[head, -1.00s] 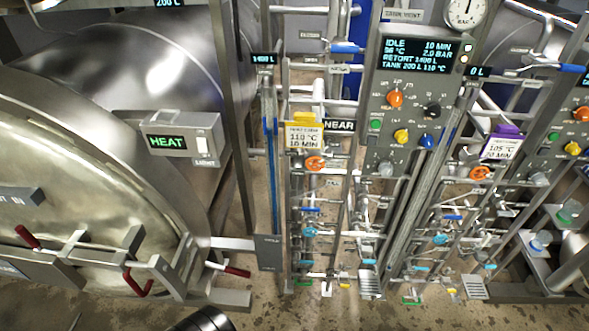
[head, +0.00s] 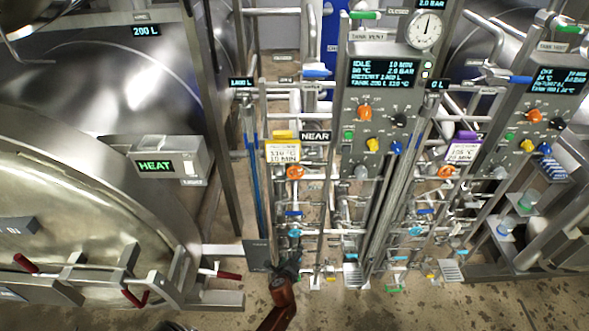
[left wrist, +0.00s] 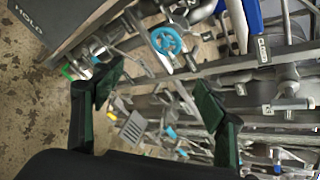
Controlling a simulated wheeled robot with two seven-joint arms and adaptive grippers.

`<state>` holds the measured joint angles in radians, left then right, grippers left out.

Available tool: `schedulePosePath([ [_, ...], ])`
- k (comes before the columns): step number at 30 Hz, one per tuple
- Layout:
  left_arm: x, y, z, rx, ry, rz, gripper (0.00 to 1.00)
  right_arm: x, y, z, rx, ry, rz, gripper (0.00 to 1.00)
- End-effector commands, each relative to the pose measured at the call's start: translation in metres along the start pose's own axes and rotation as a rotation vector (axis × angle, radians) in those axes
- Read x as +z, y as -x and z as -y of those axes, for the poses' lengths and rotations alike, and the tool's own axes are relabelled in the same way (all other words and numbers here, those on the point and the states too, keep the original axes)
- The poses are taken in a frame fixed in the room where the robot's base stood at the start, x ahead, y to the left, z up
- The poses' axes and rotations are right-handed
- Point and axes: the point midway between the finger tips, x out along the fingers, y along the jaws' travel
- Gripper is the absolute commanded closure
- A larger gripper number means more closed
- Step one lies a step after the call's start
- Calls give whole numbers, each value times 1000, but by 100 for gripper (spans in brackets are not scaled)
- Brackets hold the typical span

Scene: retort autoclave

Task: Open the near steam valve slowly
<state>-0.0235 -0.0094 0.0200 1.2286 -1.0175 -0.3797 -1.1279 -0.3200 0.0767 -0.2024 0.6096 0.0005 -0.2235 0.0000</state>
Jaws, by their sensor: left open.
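The NEAR sign (head: 315,136) marks the pipe rack in the middle of the head view. An orange handwheel (head: 294,172) sits on this rack below a yellow-topped card, and a light-blue handwheel (head: 294,233) sits lower down. I cannot read which one is the steam valve. My left gripper (head: 288,268) is at the foot of the near rack, below the blue handwheel. In the left wrist view its two green-padded fingers (left wrist: 158,97) are spread with nothing between them. A blue handwheel (left wrist: 167,40) shows beyond the fingertips, apart from them. My right gripper is out of view.
The big steel retort door (head: 90,190) with red-handled clamps fills the left. The control panel (head: 385,110) stands right of the near rack, with a pressure gauge (head: 427,30) above. A second rack with an orange handwheel (head: 446,171) is further right. Pipes crowd both racks.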

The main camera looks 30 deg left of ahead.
Motion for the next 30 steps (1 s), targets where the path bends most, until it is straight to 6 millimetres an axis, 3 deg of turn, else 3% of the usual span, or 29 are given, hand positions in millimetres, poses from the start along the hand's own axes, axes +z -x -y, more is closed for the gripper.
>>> schedulePosePath([
  [1, 42, 12, 56, -54, -118, 77, 34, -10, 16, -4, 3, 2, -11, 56],
  [3, 89, 29, 112, -97, -288, 187, 34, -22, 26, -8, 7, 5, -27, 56],
  [6, 146, 57, 176, -121, -491, 338, 34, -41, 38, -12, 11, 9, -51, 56],
  [9, 187, 82, 219, -115, -636, 457, 34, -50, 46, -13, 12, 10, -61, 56],
  [12, 212, 100, 243, -101, -725, 534, 34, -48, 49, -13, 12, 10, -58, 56],
  [16, 225, 104, 256, -90, -774, 574, 34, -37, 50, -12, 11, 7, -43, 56],
  [23, 240, 77, 266, -89, -777, 576, 34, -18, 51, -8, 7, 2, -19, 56],
  [30, 254, 50, 274, -90, -776, 574, 34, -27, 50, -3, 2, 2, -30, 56],
])
